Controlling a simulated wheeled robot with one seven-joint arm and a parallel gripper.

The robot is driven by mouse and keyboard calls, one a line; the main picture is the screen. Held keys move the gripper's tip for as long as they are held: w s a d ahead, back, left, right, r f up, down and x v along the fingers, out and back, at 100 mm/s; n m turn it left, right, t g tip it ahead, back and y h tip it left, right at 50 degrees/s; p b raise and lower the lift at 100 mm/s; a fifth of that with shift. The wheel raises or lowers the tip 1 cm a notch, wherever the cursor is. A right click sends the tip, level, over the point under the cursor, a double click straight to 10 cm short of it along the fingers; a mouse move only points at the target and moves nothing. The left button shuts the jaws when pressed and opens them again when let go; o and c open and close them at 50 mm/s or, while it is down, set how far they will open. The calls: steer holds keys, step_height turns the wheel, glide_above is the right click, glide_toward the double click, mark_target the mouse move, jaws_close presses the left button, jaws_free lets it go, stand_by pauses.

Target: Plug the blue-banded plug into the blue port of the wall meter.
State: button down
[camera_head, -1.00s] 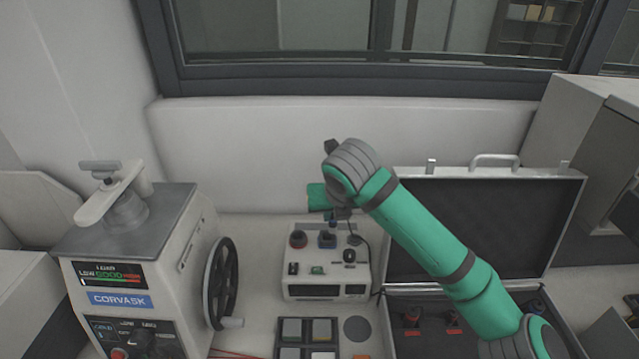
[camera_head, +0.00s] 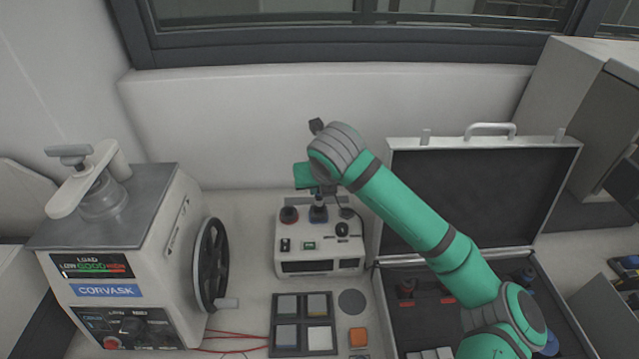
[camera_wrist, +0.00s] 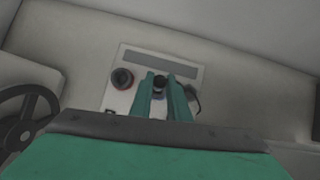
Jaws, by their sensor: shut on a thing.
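The meter (camera_head: 290,250) is a pale box on the bench against the wall, with round sockets on its top. The blue port (camera_head: 318,217) is in the middle of its back row, beside a red-ringed one (camera_head: 289,214). My gripper (camera_head: 319,192) is above the blue port, shut on a dark plug (camera_head: 318,202). The plug points down in line with the port. I cannot tell whether its tip is inside the port or just over it.
A press (camera_head: 130,240) with a black handwheel (camera_head: 212,265) stands left. An open case (camera_head: 470,200) with red and blue plugs lies right, under my arm. A dark cable runs at the meter's right side.

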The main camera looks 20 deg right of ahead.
mark_target(319, 201)
steer(key=shift+f, duration=2.4)
stand_by(1.3)
steer(key=c, duration=1)
jaws_free()
steer(key=shift+r, duration=3.75)
